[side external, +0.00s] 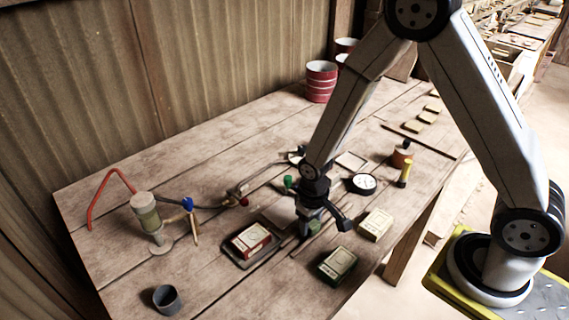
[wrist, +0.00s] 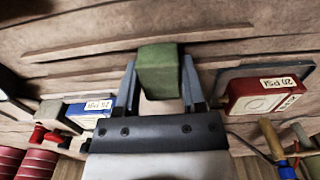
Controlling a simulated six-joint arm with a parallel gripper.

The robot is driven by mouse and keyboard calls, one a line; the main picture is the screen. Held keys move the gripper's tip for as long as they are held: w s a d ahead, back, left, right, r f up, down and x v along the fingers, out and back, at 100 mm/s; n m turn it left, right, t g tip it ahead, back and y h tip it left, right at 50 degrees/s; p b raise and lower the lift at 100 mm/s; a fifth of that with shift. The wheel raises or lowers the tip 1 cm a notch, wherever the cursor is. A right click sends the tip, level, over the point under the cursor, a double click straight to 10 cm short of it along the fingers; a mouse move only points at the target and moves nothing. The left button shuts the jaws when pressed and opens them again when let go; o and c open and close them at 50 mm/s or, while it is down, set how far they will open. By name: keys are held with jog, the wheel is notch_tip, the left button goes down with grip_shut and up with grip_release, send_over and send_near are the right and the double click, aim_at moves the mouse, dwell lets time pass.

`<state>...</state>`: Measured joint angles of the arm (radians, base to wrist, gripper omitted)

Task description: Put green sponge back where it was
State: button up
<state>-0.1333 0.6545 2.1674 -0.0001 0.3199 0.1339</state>
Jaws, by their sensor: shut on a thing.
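The green sponge (wrist: 160,72) is a plain green block between the two fingers of my gripper (wrist: 160,88) in the wrist view. My gripper is shut on it. In the side view my gripper (side external: 311,222) points down over the middle front of the table, and only a small part of the sponge (side external: 315,227) shows below the jaws. I cannot tell whether the sponge touches the wood.
A red tile (side external: 250,240) on a dark tray lies left of my gripper. A dark green labelled tile (side external: 338,263) and a cream tile (side external: 376,224) lie close by. A dial gauge (side external: 363,183) stands behind. A blue labelled block (wrist: 91,113) shows in the wrist view.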

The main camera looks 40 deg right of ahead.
jog(key=o, duration=1.1)
jog(key=shift+f, duration=0.1)
jog(key=shift+r, duration=0.2)
jog(key=shift+r, duration=5.95)
jog(key=s+d+t, duration=0.1)
jog(key=s, duration=0.1)
jog(key=s+d, duration=0.2)
jog(key=s+d+r+t, duration=0.1)
jog(key=s, duration=0.1)
jog(key=shift+s+d+r+t, duration=0.1)
jog(key=shift+s+d+t, duration=0.2)
jog(key=shift+s+d, duration=0.05)
